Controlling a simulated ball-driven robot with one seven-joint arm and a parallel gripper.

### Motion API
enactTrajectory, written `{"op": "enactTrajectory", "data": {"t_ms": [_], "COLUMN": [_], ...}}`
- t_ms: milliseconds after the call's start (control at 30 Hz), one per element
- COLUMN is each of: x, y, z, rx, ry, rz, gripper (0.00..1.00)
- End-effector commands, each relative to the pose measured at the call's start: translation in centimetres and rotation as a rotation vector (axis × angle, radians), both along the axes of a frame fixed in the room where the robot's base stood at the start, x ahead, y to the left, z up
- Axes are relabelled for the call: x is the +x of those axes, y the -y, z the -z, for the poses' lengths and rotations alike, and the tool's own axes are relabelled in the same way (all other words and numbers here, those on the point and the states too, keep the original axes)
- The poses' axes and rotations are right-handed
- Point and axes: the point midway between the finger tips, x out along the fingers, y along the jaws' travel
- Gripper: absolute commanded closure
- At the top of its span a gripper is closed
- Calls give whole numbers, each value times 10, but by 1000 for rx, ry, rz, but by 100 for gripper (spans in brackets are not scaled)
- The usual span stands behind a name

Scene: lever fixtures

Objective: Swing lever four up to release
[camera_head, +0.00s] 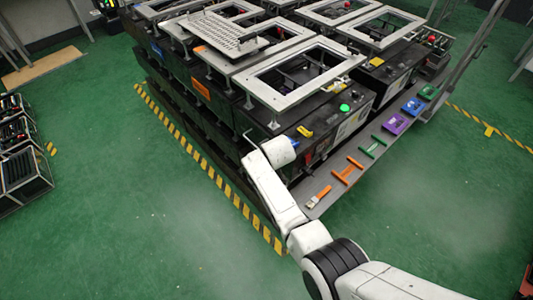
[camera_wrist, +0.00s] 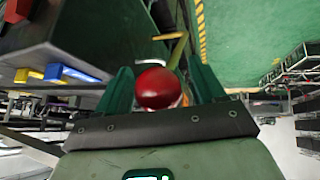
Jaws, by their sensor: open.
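A round red knob (camera_wrist: 158,88) shows in the wrist view between the two dark green fingers of my gripper (camera_wrist: 162,80). The fingers stand apart on either side of it, and I cannot tell whether either one touches it. The knob looks like a lever's end, but most of the lever is hidden behind it and no number is readable. In the head view my white arm reaches to the near corner of the black fixture bench (camera_head: 262,118). There the fingers and the red knob are hidden.
In the wrist view, a blue block (camera_wrist: 72,74) and a yellow block (camera_wrist: 28,75) lie to the left. In the head view, a shelf along the bench holds a brush (camera_head: 320,196), an orange T-shaped tool (camera_head: 347,172) and a purple tray (camera_head: 395,124). Green floor (camera_head: 150,220) is open left of my arm.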

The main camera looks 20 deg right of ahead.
Motion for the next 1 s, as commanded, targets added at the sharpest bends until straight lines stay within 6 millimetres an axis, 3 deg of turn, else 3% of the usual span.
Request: {"op": "enactTrajectory", "data": {"t_ms": [167, 733, 1000], "x": [-5, -49, -62], "y": [-1, -8, -10], "z": [-7, -67, -84], "rx": [0, 0, 0], "ry": [-1, 3, 2], "rz": [0, -1, -1], "gripper": [31, 31, 31]}}
